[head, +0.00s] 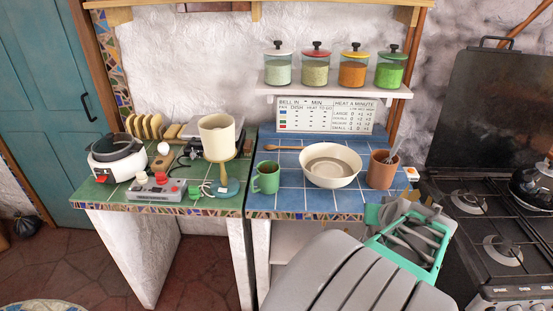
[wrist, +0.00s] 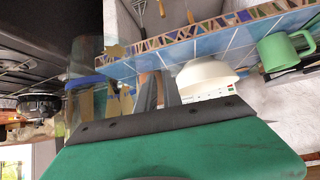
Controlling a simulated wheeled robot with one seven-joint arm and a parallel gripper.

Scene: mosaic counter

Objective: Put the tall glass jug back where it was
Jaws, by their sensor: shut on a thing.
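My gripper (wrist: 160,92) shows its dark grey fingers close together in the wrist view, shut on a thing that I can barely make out. A clear, glass-like shape (wrist: 86,58) with a blue band stands beside the fingers at the left of that view; it looks like the tall glass jug, but its full outline and the grip on it are hidden. In the head view, my gripper's green and grey parts are at the right front corner of the blue-tiled counter (head: 290,203), and no jug stands out clearly.
A white bowl (head: 331,166), a green mug (head: 266,178) and a brown utensil pot (head: 382,170) stand on the blue counter. A shelf (head: 335,91) with several lidded jars hangs above. A stove (head: 480,212) is on the right. Clear tiles lie in front of the bowl.

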